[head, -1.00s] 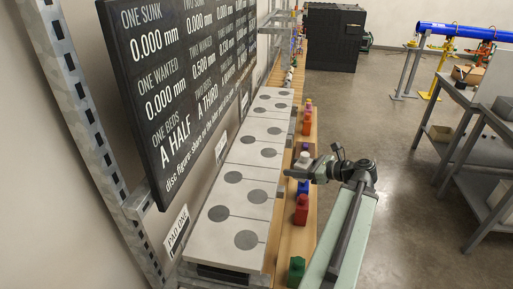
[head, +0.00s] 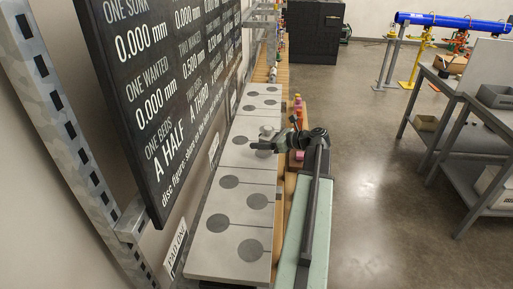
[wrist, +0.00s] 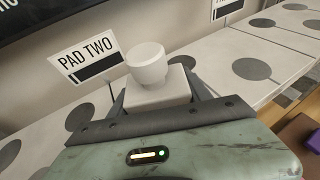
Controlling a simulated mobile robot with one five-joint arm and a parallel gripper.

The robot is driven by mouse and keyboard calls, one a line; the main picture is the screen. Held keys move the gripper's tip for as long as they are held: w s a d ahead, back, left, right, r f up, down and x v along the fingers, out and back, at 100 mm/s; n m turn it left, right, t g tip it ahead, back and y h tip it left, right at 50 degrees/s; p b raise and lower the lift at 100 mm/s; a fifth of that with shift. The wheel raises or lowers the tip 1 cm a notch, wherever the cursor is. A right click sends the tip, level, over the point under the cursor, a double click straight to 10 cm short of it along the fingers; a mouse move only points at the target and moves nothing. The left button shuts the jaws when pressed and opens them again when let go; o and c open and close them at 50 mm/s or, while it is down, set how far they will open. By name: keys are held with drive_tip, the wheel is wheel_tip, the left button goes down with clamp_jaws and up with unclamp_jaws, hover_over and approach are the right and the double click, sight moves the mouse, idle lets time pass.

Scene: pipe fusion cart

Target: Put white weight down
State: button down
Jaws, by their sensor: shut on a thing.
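The white weight (wrist: 158,97), a pale block with a round knob on top, is between the fingers of my gripper (wrist: 158,106) in the wrist view. My gripper is shut on it. In the head view the small white weight (head: 266,130) shows at the tip of my gripper (head: 264,144), over the row of pale pads (head: 226,250) with grey discs. The "PAD TWO" sign (wrist: 87,61) stands just behind and left of the weight in the wrist view. The weight hides the pad beneath it. I cannot tell whether its base touches the pad.
A dark readout board (head: 165,80) hangs above the pads on the left. A "PAD ONE" sign (head: 175,250) stands by the near pad. Coloured weights (head: 298,108) stand on the wooden ledge to the right. Grey shelving (head: 470,120) is farther right, with open floor between.

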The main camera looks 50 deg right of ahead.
drive_tip(key=shift+w+d, duration=0.2)
drive_tip(key=shift+w, duration=0.35)
drive_tip(key=shift+w+d, duration=0.2)
drive_tip(key=shift+w, duration=0.35)
drive_tip(key=f+b, duration=0.4)
drive_tip(key=shift+w+f, duration=0.1)
drive_tip(key=shift+w, duration=0.15)
drive_tip(key=shift+r, duration=0.25)
drive_tip(key=shift+f, duration=0.15)
drive_tip(key=shift+c, duration=2.4)
unclamp_jaws()
drive_tip(key=shift+r+p, duration=0.3)
drive_tip(key=shift+p, duration=0.05)
drive_tip(key=p+v, duration=0.3)
drive_tip(key=v, duration=0.9)
drive_tip(key=shift+f+p, duration=0.2)
drive_tip(key=shift+p, duration=0.2)
